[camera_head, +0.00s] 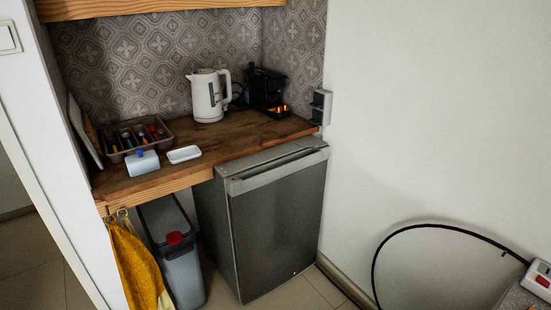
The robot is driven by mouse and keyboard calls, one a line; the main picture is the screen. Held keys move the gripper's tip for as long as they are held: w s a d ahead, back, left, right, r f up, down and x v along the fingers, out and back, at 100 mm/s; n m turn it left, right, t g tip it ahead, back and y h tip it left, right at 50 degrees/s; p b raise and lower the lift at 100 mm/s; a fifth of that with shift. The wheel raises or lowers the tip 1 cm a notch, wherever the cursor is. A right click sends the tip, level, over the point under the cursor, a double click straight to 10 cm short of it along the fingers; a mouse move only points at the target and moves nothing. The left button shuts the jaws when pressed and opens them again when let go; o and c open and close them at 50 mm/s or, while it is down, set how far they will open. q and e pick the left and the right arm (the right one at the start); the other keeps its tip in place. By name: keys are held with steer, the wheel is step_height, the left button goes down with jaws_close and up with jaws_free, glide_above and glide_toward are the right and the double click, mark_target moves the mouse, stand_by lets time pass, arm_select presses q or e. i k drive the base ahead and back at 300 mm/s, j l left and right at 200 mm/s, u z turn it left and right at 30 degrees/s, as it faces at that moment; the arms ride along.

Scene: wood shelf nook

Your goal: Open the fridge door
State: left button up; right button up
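The small fridge (262,225) stands on the floor under the right end of the wooden counter. Its dark grey door (278,232) faces forward and looks shut. A lighter grey band with a recessed grip (275,172) runs along the top edge of the door. Neither of my grippers shows in the head view, so I cannot see whether they are open or shut.
A grey bin (180,262) with a red catch stands left of the fridge, beside a hanging yellow cloth (138,265). A kettle (209,97), a coffee machine (266,92) and a tray (135,137) sit on the counter (225,140). Floor before the fridge looks clear.

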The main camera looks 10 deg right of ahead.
mark_target(274, 208)
steer(key=i+j+z, duration=0.2)
steer(key=i+z, duration=0.2)
steer(key=i+j+z, duration=0.4)
steer(key=i, duration=0.2)
